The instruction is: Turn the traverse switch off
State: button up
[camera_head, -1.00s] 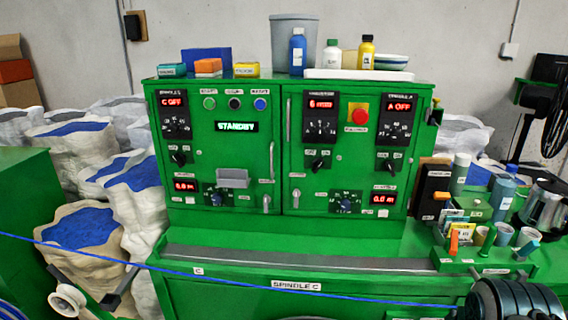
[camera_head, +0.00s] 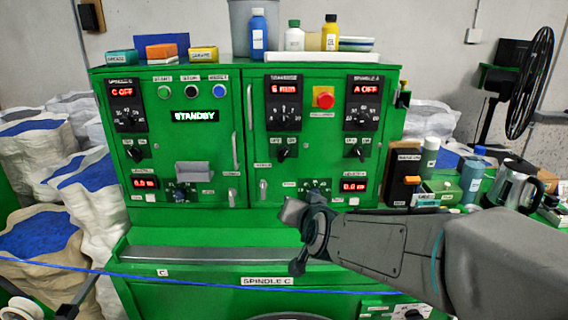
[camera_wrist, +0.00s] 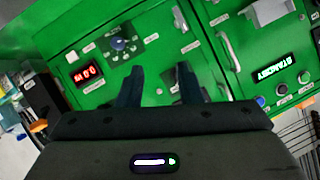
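The traverse switch (camera_head: 283,153) is a black rotary knob on the right door of the green control cabinet (camera_head: 243,140), below the traverse display (camera_head: 285,88), which is lit red. Its exact pointer direction is too small to tell. My gripper (camera_head: 296,238) reaches in from the right, in front of the cabinet's lower part and below the switch. In the wrist view my gripper (camera_wrist: 160,72) has its two fingers apart with nothing between them. That view shows a lower dial (camera_wrist: 118,44) and a red readout (camera_wrist: 88,74); I cannot make out the traverse switch there.
A similar knob (camera_head: 356,152) sits right of the switch, under the spindle A display. A red emergency button (camera_head: 323,97) and vertical door handles (camera_head: 250,112) stick out. Bottles and boxes stand on top. A blue cable (camera_head: 190,278) runs across low in front.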

jog(key=w+a+r+m+t+h, duration=0.1)
jog(key=w+a+m+t, duration=0.15)
jog(key=w, duration=0.25)
jog(key=t+h+p, duration=0.2)
jog(key=p, duration=0.1)
send_near(284, 157)
jog(key=shift+m, duration=0.45)
jog(key=w, duration=0.8)
jog(key=shift+w+f, duration=0.1)
jog(key=shift+w, duration=0.15)
jog(key=shift+c, duration=0.3)
grip_shut()
